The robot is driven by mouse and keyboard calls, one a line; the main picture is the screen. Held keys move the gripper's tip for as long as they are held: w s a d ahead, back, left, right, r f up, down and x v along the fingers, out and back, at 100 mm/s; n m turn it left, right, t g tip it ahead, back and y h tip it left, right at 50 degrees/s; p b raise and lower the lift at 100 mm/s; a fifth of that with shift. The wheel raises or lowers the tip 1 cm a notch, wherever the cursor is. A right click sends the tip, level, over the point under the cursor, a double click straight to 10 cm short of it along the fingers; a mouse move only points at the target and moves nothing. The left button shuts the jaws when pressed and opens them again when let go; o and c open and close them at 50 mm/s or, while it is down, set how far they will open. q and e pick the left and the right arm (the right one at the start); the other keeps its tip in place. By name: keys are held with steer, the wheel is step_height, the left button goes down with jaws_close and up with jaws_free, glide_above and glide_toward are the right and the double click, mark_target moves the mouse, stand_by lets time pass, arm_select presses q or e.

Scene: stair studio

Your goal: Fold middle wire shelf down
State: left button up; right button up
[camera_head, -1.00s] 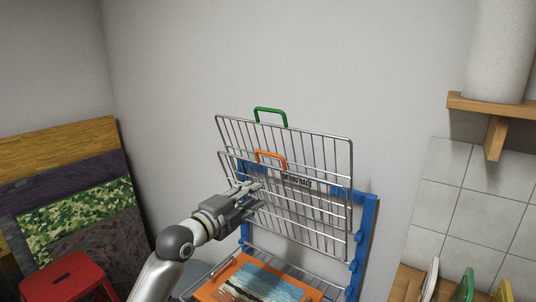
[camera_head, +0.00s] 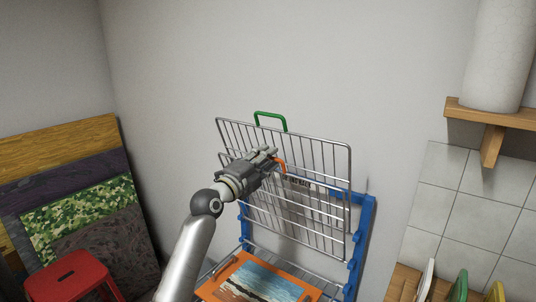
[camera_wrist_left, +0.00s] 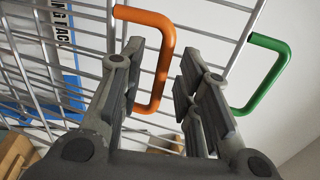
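The middle wire shelf (camera_head: 322,222) stands folded up on the blue rack (camera_head: 363,232), with an orange handle (camera_head: 281,164) on its top edge. The upper wire shelf (camera_head: 326,152), with a green handle (camera_head: 271,115), is also up, just behind it. My left gripper (camera_head: 271,154) is at the orange handle and hides part of it. In the left wrist view my left gripper (camera_wrist_left: 160,72) is open, and the orange handle (camera_wrist_left: 166,62) shows between its fingers; contact cannot be told. My right gripper is in no view.
The lower wire shelf lies down and carries an orange-framed painting (camera_head: 258,280). A red stool (camera_head: 72,276) and leaning boards (camera_head: 85,205) are at left. A wooden wall shelf (camera_head: 495,112) with a white roll (camera_head: 498,55) is at right.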

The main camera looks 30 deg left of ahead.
arm_select(q)
steer(key=shift+w+d, duration=0.1)
steer(key=shift+w, duration=0.45)
steer(key=shift+c, duration=0.5)
jaws_close()
